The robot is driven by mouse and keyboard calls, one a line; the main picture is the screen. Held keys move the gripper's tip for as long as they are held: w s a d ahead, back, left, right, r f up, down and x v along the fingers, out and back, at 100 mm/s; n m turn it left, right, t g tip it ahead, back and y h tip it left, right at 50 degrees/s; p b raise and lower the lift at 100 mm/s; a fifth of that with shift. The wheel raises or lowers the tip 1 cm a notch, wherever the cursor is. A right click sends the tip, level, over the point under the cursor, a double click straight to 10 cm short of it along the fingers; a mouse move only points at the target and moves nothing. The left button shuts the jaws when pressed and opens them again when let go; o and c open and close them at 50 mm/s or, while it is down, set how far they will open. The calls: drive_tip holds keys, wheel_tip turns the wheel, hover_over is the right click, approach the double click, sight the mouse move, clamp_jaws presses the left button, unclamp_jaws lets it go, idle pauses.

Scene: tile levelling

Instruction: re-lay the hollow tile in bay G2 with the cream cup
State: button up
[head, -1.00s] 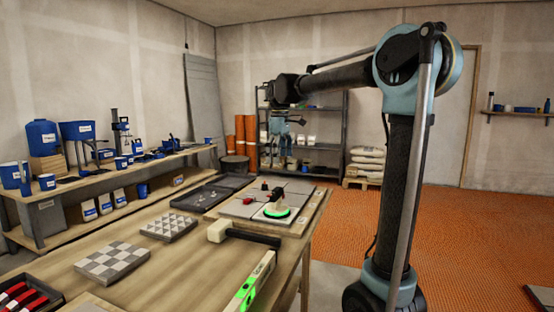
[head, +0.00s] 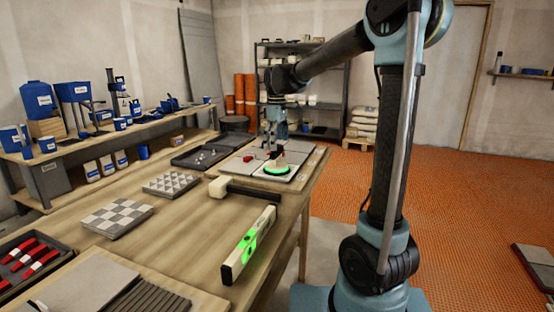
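The tile board (head: 312,167) at the far end of the bench carries grey tiles in bays. A suction cup with a cream body (head: 280,158) and a glowing green ring (head: 277,170) stands on the near right tile. My gripper (head: 275,147) hangs downward just behind and above the cup's top. Its fingers are small and partly hidden by the cup, so I cannot tell whether they touch anything. Bay labels cannot be read, so I cannot tell which tile is G2.
A cream-headed mallet (head: 219,187) and a level with green lights (head: 249,245) lie nearer on the bench. Checkered (head: 117,216) and pyramid-patterned (head: 171,184) pads lie to the left. A dark tray (head: 200,155) sits left of the board. Red-handled tools lie in a tray (head: 62,262).

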sight(277, 156)
drive_tip(key=shift+f, duration=2.95)
drive_tip(key=shift+c, duration=0.2)
drive_tip(key=c, duration=1.3)
drive_tip(key=shift+o, duration=0.9)
drive_tip(key=o, duration=1.2)
drive_tip(key=shift+c, duration=0.2)
drive_tip(key=shift+r, duration=0.15)
